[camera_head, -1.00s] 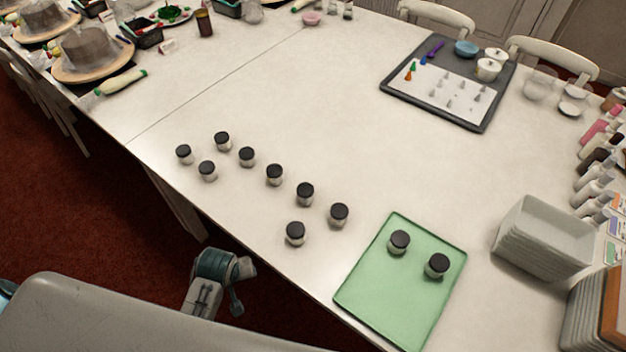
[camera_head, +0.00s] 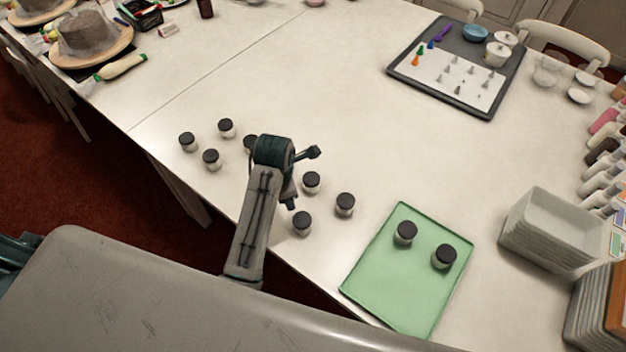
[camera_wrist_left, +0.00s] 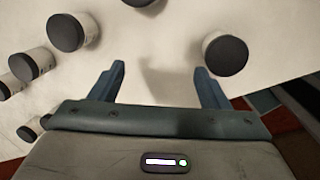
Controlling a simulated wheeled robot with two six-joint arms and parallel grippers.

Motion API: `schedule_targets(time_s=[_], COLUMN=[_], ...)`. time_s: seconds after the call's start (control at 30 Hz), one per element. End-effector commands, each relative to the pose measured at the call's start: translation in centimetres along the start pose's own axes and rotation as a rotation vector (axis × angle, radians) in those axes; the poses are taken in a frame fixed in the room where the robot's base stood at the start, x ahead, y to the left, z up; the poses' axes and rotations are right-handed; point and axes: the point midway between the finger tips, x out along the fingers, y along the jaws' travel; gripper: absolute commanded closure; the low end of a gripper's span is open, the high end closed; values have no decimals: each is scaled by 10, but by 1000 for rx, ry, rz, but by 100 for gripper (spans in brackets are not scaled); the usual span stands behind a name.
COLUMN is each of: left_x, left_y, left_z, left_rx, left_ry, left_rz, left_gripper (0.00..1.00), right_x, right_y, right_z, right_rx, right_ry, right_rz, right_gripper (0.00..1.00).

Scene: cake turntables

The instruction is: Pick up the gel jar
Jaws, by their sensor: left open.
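Several small gel jars with black lids and pale bodies stand upright on the white table. In the head view, loose ones include a jar at the front (camera_head: 302,223), one behind it (camera_head: 312,182) and one to the right (camera_head: 345,204). Two more jars (camera_head: 405,233) (camera_head: 444,256) stand on a green mat (camera_head: 385,285). My left gripper (camera_wrist_left: 160,75) is open and empty above the jars. In its wrist view, one jar (camera_wrist_left: 225,53) lies just beyond the right fingertip and another (camera_wrist_left: 68,32) beyond the left. My arm hides part of the jar row in the head view. My right gripper is not seen.
A dark tray (camera_head: 400,73) with piping tips and pots lies at the back right. Stacked pale containers (camera_head: 550,230) and bottles line the right side. Cake turntables (camera_head: 90,62) stand at the far left. The table's middle is clear.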

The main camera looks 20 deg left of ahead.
Motion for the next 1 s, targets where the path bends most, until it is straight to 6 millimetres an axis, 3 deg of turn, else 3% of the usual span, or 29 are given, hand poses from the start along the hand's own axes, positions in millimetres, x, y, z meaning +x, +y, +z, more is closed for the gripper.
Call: schedule_targets(time_s=[0.2,0.47,0.57,0.8,1.0], left_x=[-24,-40,-34,3,17], left_y=[23,34,34,32,31], left_z=[49,78,79,79,78], left_rx=[-452,-748,-773,-773,-773], left_ry=[4,21,26,26,25], left_rz=[-37,-57,-60,-60,-59], left_gripper=[30,30,30,30,30], right_x=[-1,-1,-3,-10,-14], right_y=[-6,-7,-6,-1,2], right_z=[0,0,-1,-1,-2], right_rx=[3,3,3,1,0], right_ry=[0,0,0,0,1], right_rz=[-7,-7,-7,-2,0], right_gripper=[64,64,64,64,64])
